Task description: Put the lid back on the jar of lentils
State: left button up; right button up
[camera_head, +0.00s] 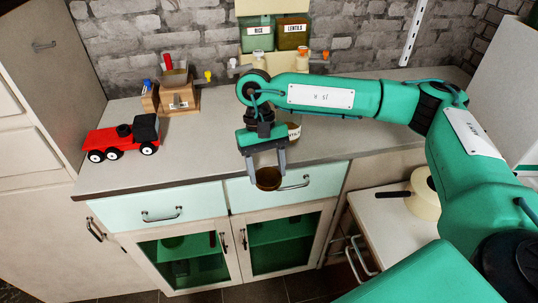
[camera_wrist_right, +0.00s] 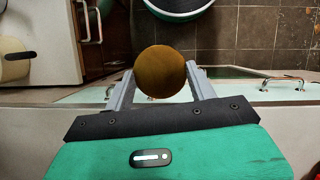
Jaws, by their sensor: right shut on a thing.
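My right gripper (camera_head: 268,180) hangs over the front edge of the counter, shut on a round brown lid (camera_head: 267,176). In the right wrist view, the lid (camera_wrist_right: 160,71) sits between the two grey fingers of the gripper (camera_wrist_right: 161,78), its flat round face toward the camera. A jar (camera_head: 294,131) with a partly readable white label, seemingly of lentils, stands on the counter behind the gripper. The gripper and wrist hide much of it, including its top. The lid is apart from the jar, lower in the picture. My left gripper is not in view.
A red toy truck (camera_head: 122,138) and a wooden block stand (camera_head: 178,98) are at the left of the counter. A cream pot (camera_head: 424,196) sits on a lower surface at right.

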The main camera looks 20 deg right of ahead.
aim_at(294, 121)
jog(key=i+j+z, duration=0.1)
jog(key=j+z, duration=0.3)
jog(key=i+j+z, duration=0.1)
jog(key=j+z, duration=0.2)
jog(key=z, duration=0.15)
jog(key=j+z, duration=0.8)
jog(key=k+l, duration=0.05)
jog(key=l, duration=0.05)
